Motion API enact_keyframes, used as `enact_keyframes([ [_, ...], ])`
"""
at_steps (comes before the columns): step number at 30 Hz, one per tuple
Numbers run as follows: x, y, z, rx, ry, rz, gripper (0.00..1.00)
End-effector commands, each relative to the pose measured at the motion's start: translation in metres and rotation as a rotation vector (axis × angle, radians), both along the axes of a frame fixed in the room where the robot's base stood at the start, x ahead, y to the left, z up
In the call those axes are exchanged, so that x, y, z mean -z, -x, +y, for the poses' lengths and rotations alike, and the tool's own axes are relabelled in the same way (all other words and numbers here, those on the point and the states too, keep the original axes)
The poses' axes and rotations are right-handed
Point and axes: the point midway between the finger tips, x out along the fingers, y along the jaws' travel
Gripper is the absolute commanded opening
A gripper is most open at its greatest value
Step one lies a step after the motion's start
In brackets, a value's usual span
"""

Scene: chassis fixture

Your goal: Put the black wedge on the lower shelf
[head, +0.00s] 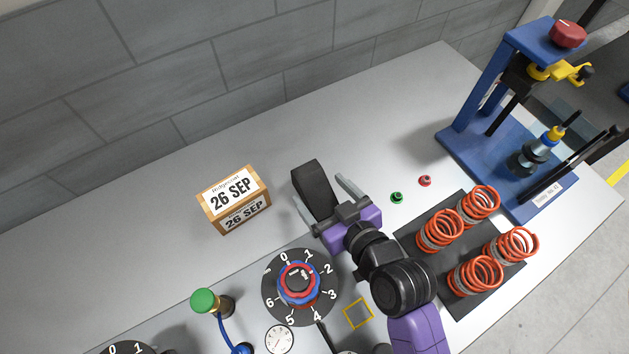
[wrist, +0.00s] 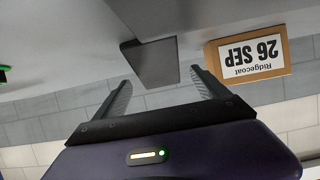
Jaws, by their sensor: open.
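The black wedge (head: 313,184) stands on the grey table in the head view, right of the date box. In the wrist view the wedge (wrist: 152,62) lies just beyond the fingertips, roughly between their lines and a little nearer the left one. My gripper (head: 318,189) is open, with one finger to each side of the wedge in the head view; its purple body is below. In the wrist view my gripper (wrist: 161,77) holds nothing. Whether a finger touches the wedge I cannot tell. I cannot make out a lower shelf in either view.
A wooden box marked 26 SEP (head: 235,200) stands left of the wedge. A numbered dial (head: 299,286), green knob (head: 204,301), green button (head: 397,197), red button (head: 425,181), orange springs (head: 440,230) and a blue press (head: 480,140) surround the arm. The table behind the wedge is clear.

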Motion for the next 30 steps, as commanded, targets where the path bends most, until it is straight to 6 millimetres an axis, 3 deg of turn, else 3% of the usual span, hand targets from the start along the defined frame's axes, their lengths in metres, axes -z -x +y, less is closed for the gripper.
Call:
enact_keyframes([
  [6,0.005,-0.027,0.017,-0.001,0.0,-0.001,0.84],
  [17,0.01,-0.034,0.022,0.0,0.0,-0.001,0.84],
  [30,0.01,-0.034,0.021,0.0,0.001,-0.001,0.0],
])
